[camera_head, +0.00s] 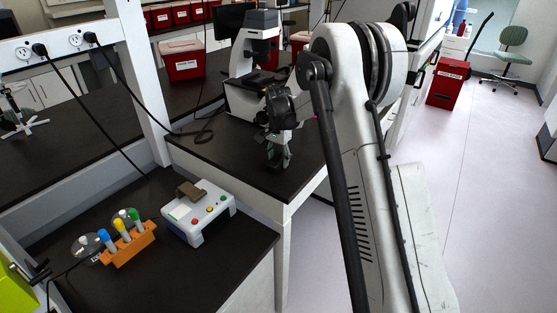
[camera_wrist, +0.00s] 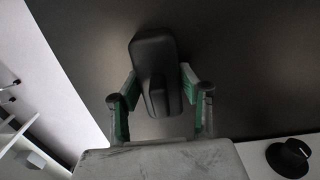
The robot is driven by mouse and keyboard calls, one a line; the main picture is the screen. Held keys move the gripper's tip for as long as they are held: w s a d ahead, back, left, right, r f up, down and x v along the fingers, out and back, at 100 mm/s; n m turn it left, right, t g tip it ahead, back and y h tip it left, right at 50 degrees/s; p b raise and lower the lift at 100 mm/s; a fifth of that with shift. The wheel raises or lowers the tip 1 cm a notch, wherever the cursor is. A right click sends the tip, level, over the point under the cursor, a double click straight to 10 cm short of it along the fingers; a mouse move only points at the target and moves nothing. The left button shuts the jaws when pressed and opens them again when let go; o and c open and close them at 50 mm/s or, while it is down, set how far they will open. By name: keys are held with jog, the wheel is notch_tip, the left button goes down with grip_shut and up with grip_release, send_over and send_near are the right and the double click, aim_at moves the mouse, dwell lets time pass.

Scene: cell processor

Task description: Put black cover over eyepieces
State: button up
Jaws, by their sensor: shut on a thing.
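My gripper (camera_wrist: 159,82) is shut on the black cover (camera_wrist: 153,50), a rounded block with a smaller raised part, held between the green-padded fingers in the wrist view. In the head view, my gripper (camera_head: 277,160) hangs over the front part of the dark bench, in front of the microscope and apart from it. The cover is hard to make out there. The white and black microscope (camera_head: 243,62) stands upright on the bench. I cannot make out its eyepieces clearly; my wrist is close in front of its right side.
The dark bench (camera_head: 215,152) has clear room left of my gripper. A lower table holds a white button box (camera_head: 197,212) and an orange tube rack (camera_head: 130,244). Red bins (camera_head: 182,60) stand behind. A black cable lies left of the microscope.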

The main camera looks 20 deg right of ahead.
aim_at(279, 151)
jog(key=shift+r, duration=0.1)
jog(key=shift+r, duration=0.55)
notch_tip(279, 151, up, 3)
jog(key=shift+f+b, duration=0.1)
jog(key=shift+b, duration=0.2)
jog(key=s+a+r, duration=0.2)
jog(key=a+r, duration=0.1)
jog(key=a, duration=0.2)
jog(key=s+a+r+b, duration=0.1)
jog(key=s+a+r, duration=0.1)
jog(key=a+r, duration=0.2)
jog(key=shift+s+a, duration=0.4)
jog(key=shift+a, duration=0.45)
jog(key=o, duration=0.5)
jog(key=shift+c, duration=0.2)
grip_shut()
